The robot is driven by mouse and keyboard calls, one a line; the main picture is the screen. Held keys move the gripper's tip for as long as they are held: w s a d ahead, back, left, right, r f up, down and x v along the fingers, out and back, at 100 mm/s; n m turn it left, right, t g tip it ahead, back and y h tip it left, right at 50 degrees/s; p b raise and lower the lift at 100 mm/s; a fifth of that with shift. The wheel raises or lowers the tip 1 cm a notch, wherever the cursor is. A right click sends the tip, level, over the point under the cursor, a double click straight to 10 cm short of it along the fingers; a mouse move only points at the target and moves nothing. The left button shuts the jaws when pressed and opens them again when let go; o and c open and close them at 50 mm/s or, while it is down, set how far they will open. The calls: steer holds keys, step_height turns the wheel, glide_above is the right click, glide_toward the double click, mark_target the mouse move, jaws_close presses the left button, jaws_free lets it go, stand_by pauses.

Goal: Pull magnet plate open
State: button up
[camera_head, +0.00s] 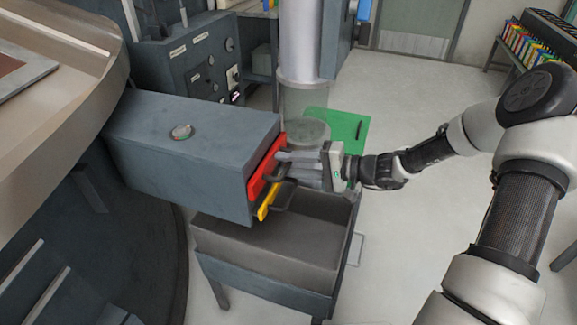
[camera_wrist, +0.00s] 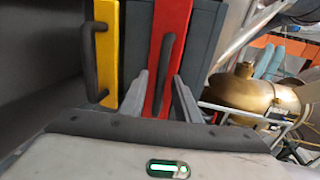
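Each has a dark bar handle: the red plate's handle (camera_wrist: 167,60) and the yellow plate's handle (camera_wrist: 92,65). My gripper (camera_head: 284,168) is at the red plate. In the wrist view its fingers (camera_wrist: 159,76) are apart, one on each side of the red plate's handle. Contact cannot be told.
An open grey bin (camera_head: 270,245) stands below the housing. A clear vertical pipe (camera_head: 305,100) rises behind my gripper. A green sheet (camera_head: 345,128) is beyond it. A large round machine (camera_head: 75,95) is at the left.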

steer(key=shift+w+a, duration=0.1)
jaws_close()
steer(key=f+v, duration=0.2)
steer(key=v, duration=0.7)
steer(key=f+p+v, duration=0.1)
steer(key=f+v, duration=0.1)
steer(key=v, duration=0.8)
steer(key=shift+s+d, duration=0.3)
steer(key=shift+d, duration=0.2)
steer(key=shift+f, duration=0.1)
jaws_free()
